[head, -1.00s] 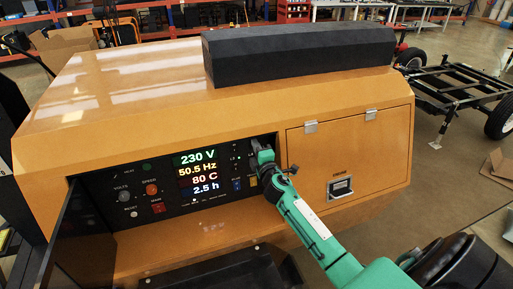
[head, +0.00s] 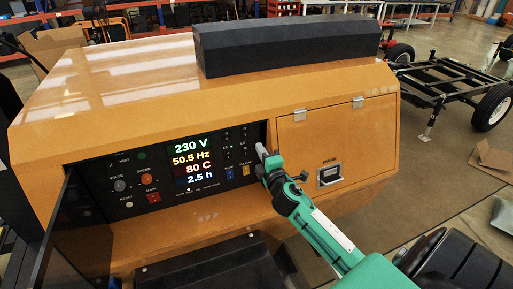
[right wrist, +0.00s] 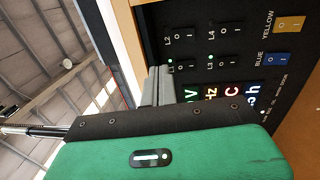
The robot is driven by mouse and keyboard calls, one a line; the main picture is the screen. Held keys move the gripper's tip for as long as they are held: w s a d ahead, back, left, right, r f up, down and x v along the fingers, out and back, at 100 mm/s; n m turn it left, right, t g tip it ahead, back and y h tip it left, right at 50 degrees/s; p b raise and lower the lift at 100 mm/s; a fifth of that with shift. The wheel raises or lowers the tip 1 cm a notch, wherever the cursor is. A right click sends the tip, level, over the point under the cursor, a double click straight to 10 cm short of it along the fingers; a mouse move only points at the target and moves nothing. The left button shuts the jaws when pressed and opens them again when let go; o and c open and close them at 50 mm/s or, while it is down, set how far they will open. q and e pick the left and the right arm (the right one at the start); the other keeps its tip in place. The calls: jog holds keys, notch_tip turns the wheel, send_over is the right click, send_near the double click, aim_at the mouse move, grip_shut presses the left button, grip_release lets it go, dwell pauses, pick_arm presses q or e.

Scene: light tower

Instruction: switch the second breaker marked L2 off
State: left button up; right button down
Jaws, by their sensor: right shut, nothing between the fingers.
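The L2 breaker (right wrist: 181,38) is in the upper left of the switch group in the right wrist view, with O and I marks beside it. Its lever position is too small to tell. L4 (right wrist: 220,31) is beside it, with L1 (right wrist: 182,67) and L3 (right wrist: 222,65) below. Green lights show by L1 and L3. In the head view the breakers (head: 238,136) are tiny, right of the lit display. My right gripper (head: 262,150) is shut and empty at the panel's right edge, beside the breakers. Its fingertips show in the wrist view (right wrist: 158,75). My left gripper is out of view.
The lit display (head: 194,161) is left of the breakers. The blue switch (head: 230,172) and yellow switch (head: 246,169) sit below them. The orange housing (head: 345,125) borders the panel on the right. A dark open door (head: 75,235) stands at the panel's left.

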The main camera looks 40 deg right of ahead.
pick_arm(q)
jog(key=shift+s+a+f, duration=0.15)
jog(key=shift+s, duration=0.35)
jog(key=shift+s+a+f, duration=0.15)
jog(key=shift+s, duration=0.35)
pick_arm(e)
jog(key=shift+s+a, duration=0.1)
jog(key=shift+s, duration=0.55)
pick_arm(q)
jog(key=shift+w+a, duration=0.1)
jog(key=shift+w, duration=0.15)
pick_arm(e)
jog(key=shift+f, duration=0.1)
